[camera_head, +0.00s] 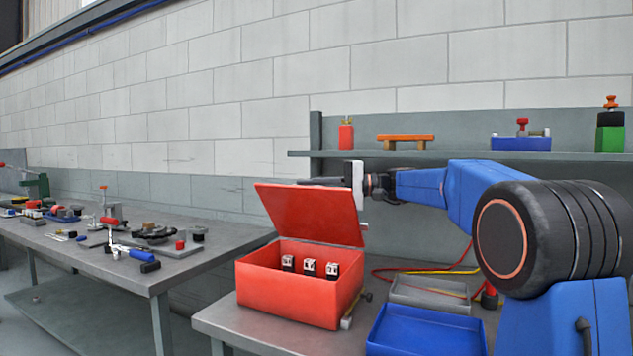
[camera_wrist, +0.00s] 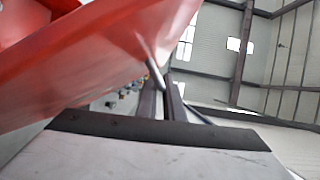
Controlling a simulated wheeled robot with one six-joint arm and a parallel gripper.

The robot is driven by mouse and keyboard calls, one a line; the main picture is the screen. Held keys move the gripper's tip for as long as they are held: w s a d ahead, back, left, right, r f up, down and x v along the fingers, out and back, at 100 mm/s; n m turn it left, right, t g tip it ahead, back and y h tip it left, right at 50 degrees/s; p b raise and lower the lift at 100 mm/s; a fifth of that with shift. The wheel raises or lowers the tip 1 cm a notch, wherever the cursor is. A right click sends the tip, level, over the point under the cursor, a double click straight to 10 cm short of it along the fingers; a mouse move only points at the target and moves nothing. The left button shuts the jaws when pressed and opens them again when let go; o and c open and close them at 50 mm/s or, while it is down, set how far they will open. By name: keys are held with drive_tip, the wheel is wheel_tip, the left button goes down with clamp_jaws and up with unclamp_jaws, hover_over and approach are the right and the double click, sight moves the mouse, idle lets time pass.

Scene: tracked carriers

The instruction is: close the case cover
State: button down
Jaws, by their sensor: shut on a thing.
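The gripper is shut on the cover, seemingly at this peg; the exact contact is hard to see.
A blue tray (camera_head: 425,332) and a grey tray (camera_head: 428,294) lie right of the case, with red and yellow cables behind. A shelf (camera_head: 450,155) with small items runs along the wall. A cluttered second table (camera_head: 190,274) stands left.

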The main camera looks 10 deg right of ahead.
drive_tip(key=s+a+f+n+h, duration=0.2)
drive_tip(key=s+a+f+n, duration=0.1)
drive_tip(key=f, duration=0.4)
drive_tip(key=s+a+f+n+t+h, duration=0.1)
drive_tip(key=s+a+f+n+h, duration=0.1)
drive_tip(key=s+f+n, duration=0.3)
drive_tip(key=shift+s+a+f+h, duration=0.3)
drive_tip(key=shift+s+a+f, duration=0.4)
drive_tip(key=shift+f, duration=0.4)
drive_tip(key=shift+w+a+f, duration=0.1)
drive_tip(key=shift+f, duration=0.05)
drive_tip(key=c, duration=2.2)
unclamp_jaws()
drive_tip(key=shift+n, duration=0.3)
drive_tip(key=v, duration=1.7)
drive_tip(key=shift+s+f, duration=0.1)
drive_tip(key=shift+s, duration=0.25)
